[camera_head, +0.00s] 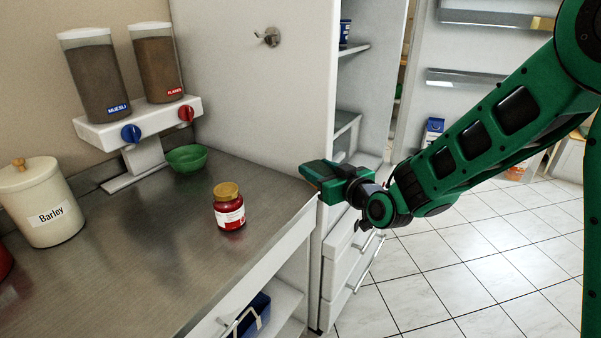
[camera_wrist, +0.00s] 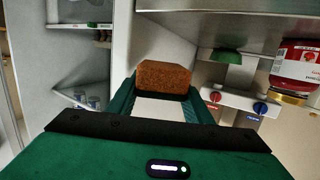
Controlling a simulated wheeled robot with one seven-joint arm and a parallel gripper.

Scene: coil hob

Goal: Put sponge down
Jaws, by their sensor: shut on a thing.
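A brown sponge (camera_wrist: 163,77) shows in the wrist view, gripped between the two green fingers of my gripper (camera_wrist: 163,92). In the head view my gripper (camera_head: 322,172) is at the right edge of the steel counter (camera_head: 160,270), by the tall white cabinet. The sponge cannot be made out in the head view. The wrist view appears upside down, with the counter at its top right.
A red jar (camera_head: 229,212) with a yellow lid stands on the counter near its right side. The counter's front middle is bare. White drawers (camera_head: 352,265) stand below my gripper.

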